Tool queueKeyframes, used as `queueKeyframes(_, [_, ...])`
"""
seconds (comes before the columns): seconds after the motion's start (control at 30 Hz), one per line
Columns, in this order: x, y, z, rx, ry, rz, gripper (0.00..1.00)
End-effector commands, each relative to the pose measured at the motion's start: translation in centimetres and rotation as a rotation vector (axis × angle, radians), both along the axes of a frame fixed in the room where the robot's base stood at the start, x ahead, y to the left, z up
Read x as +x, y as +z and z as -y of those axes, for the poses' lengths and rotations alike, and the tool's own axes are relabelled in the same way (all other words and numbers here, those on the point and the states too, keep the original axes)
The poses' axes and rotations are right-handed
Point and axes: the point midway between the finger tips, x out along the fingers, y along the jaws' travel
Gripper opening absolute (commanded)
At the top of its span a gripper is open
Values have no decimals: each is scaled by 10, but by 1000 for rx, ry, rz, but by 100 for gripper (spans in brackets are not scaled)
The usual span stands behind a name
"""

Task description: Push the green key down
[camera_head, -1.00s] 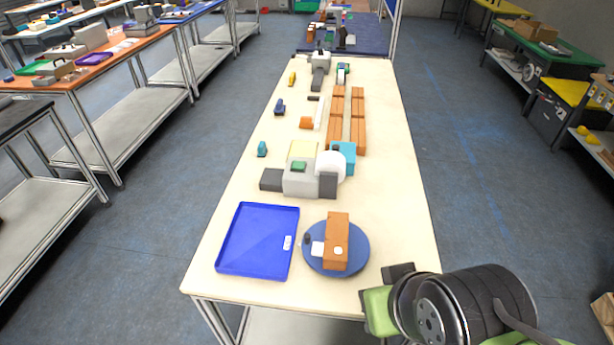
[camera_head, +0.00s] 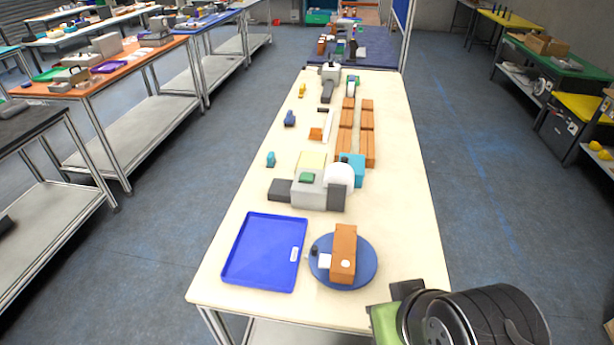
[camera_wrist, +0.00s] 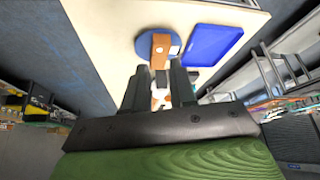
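The green key (camera_head: 307,178) sits on top of a pale grey machine (camera_head: 318,197) in the middle of the table. The machine has a dark block on its left and a white roll on its right. In the wrist view, the two dark fingers of my gripper (camera_wrist: 158,68) stand apart with a gap between them. They are away from the machine, and the key cannot be made out in that view. My arm shows at the lower right of the head view, beside the table's near right corner.
A blue tray (camera_head: 265,252) and a round blue disc (camera_head: 370,262) bearing an orange-brown box (camera_head: 343,253) lie at the near end of the table. Brown boxes (camera_head: 367,130) stand in rows behind the machine. A teal block (camera_head: 352,168) stands close by. The table's right strip is clear.

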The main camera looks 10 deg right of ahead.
Motion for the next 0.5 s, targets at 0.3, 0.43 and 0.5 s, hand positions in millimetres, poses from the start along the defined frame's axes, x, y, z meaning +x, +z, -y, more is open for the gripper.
queueKeyframes(0.3, [0,0,0,0,0,0,0])
queueKeyframes(0.43, [0,0,0,0,0,0,0])
queueKeyframes(0.5, [0,0,0,0,0,0,0])
